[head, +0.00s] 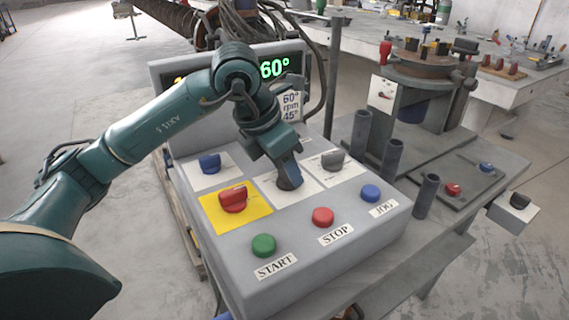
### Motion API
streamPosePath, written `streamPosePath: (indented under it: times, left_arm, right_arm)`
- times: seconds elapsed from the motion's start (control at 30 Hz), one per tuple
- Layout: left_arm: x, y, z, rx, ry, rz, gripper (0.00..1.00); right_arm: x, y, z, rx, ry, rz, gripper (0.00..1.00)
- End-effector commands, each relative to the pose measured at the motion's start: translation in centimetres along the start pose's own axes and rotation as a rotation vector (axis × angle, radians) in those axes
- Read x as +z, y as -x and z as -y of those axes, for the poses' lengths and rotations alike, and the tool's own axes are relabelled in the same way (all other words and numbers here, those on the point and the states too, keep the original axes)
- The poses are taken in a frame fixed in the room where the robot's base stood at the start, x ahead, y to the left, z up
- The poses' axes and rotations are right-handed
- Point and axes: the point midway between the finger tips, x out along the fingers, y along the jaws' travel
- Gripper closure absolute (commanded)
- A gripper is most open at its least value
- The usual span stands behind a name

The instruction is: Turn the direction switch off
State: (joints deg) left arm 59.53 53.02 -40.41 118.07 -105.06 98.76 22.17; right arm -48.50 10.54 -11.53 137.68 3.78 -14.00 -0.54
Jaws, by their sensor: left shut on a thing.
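A grey sloped control panel (205,261) fills the middle of the head view. It carries a blue knob (210,163), a red knob (233,200) on a yellow plate, and a grey knob (333,159) on a white plate. My left gripper (289,181) points down at the middle white plate (272,191) and is shut on a dark knob there, mostly hidden by the fingers. The small plate labels are not readable, so I cannot tell which knob is the direction switch. My right gripper is not in view.
Green START (263,245), red STOP (323,217) and blue JOG (370,193) buttons line the panel's front. A display (277,68) reading 60° stands behind. Upright grey tubes (392,160) and a turntable fixture (425,62) stand to the right.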

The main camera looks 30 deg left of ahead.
Motion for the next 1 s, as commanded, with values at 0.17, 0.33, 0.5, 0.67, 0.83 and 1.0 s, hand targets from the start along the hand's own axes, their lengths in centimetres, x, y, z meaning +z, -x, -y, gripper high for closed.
streamPosePath:
  times: [0.17,0.33,0.5,0.67,0.83,1.0]
  left_arm:
    - [0.1,0.1,0.0,0.001,0.0,0.002,0.51]
    - [0.0,0.1,0.0,0.0,-0.001,0.001,0.37]
    - [0.0,0.0,0.0,0.0,-0.001,0.0,0.34]
    - [0.1,0.3,0.0,0.0,-0.001,0.001,0.34]
    - [0.1,2.6,-0.1,0.003,-0.002,0.005,0.34]
    - [0.2,6.6,-0.1,0.003,-0.001,0.006,0.34]
  right_arm:
    - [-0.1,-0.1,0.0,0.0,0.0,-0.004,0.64]
    - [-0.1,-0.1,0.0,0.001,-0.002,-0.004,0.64]
    - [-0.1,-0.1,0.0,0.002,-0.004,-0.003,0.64]
    - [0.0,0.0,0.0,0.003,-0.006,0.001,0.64]
    - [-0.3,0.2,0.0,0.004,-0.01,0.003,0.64]
    - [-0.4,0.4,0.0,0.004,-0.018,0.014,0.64]
